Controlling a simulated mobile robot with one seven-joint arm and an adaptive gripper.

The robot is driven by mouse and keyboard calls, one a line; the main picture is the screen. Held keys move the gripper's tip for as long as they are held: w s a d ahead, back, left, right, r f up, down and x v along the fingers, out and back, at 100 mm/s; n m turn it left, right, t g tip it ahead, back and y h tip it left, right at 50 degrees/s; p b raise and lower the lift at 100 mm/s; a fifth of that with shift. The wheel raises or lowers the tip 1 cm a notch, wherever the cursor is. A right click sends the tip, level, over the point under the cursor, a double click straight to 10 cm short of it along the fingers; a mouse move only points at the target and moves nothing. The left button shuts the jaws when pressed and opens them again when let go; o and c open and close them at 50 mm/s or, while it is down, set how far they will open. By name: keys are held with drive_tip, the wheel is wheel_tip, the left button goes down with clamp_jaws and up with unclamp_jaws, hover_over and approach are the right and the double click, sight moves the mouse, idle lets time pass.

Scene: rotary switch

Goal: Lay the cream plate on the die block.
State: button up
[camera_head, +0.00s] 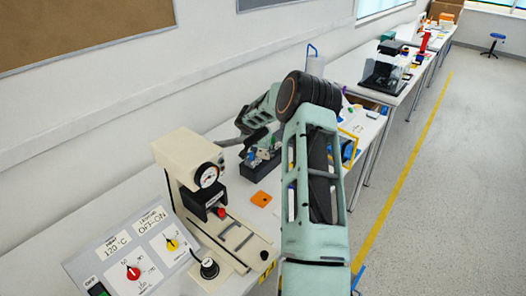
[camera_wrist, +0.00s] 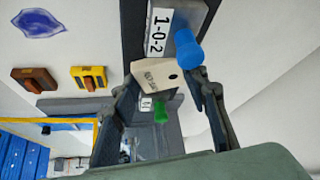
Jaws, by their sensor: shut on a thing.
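The cream plate (camera_wrist: 155,78), a small pale piece with black lettering and a dark hole, is between the fingers of my gripper (camera_wrist: 165,88) in the wrist view. My gripper is shut on it, in front of a dark panel with a blue knob (camera_wrist: 188,50) and a green knob (camera_wrist: 160,112). In the head view my arm reaches over the dark knob box (camera_head: 262,166); the plate cannot be made out there. A cream press (camera_head: 185,165) with a dial stands at the left, apart from my gripper. I cannot single out the die block with certainty.
A control panel (camera_head: 134,262) with red and yellow knobs stands at front left. In the wrist view a brown block (camera_wrist: 35,78) and a yellow block (camera_wrist: 89,78) appear at the left.

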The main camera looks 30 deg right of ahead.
drive_tip(key=shift+f+b, duration=0.2)
drive_tip(key=shift+b, duration=0.1)
drive_tip(key=o, duration=1.2)
drive_tip(key=shift+r, duration=0.1)
drive_tip(key=shift+o, duration=0.2)
drive_tip(key=shift+r, duration=0.1)
drive_tip(key=shift+r+p, duration=0.15)
drive_tip(key=shift+p, duration=0.15)
drive_tip(key=b+v, duration=0.1)
drive_tip(key=v, duration=1)
drive_tip(key=shift+s+a+r+b, duration=0.15)
drive_tip(key=shift+a+r+b, duration=0.1)
drive_tip(key=shift+r+b, duration=0.1)
